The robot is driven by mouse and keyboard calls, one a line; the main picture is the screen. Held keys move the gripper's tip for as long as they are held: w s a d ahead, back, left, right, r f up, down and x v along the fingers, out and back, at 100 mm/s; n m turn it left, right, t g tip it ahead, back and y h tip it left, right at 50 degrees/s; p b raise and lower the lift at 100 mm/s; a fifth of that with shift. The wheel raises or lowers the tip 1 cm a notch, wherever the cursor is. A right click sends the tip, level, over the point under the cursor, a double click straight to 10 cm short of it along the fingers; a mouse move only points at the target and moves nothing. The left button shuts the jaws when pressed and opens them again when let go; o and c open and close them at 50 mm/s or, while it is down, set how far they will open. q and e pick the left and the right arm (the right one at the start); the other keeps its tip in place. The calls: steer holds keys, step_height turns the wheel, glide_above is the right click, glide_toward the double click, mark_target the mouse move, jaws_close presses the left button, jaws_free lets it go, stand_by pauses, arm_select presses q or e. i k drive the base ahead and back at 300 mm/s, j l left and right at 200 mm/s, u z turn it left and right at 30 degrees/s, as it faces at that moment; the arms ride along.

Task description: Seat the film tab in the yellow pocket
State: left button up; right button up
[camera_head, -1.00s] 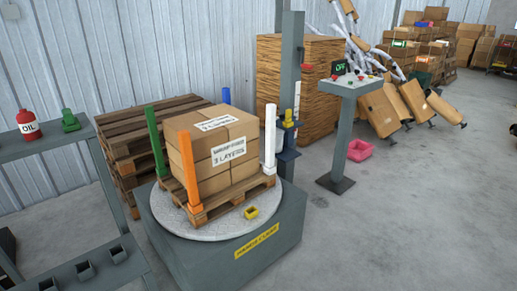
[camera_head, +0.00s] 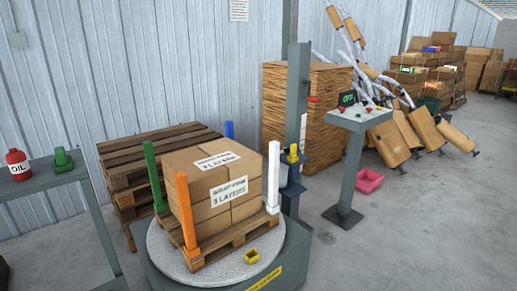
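A small yellow open-topped pocket (camera_head: 252,256) sits on the round grey turntable (camera_head: 190,278), in front of the pallet (camera_head: 237,232). The pallet carries a block of cartons (camera_head: 208,186) labelled for wrapping in 3 layers. An orange post (camera_head: 185,210), a green post (camera_head: 153,175), a blue post (camera_head: 229,130) and a white post (camera_head: 273,176) stand at its corners. A grey mast (camera_head: 297,120) stands behind, with a yellow-topped part (camera_head: 293,153) on its carriage. I cannot make out the film tab. Neither of my grippers shows.
A control stand (camera_head: 345,170) with a lit display is right of the mast. A pink bin (camera_head: 369,181) lies on the floor behind it. A bench (camera_head: 60,181) with a red oil can (camera_head: 19,164) is at left. The right floor is open.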

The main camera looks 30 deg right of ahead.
mark_target(246, 263)
steer(key=i+l+u, duration=0.1)
steer(key=l, duration=0.35)
steer(key=i+l+u, duration=0.15)
steer(key=l, duration=0.35)
steer(key=i+l+u, duration=0.1)
steer(key=l, duration=0.4)
steer(key=i+l+u, duration=0.15)
steer(key=l, duration=0.35)
steer(key=i+l+u, duration=0.1)
steer(key=l, duration=0.4)
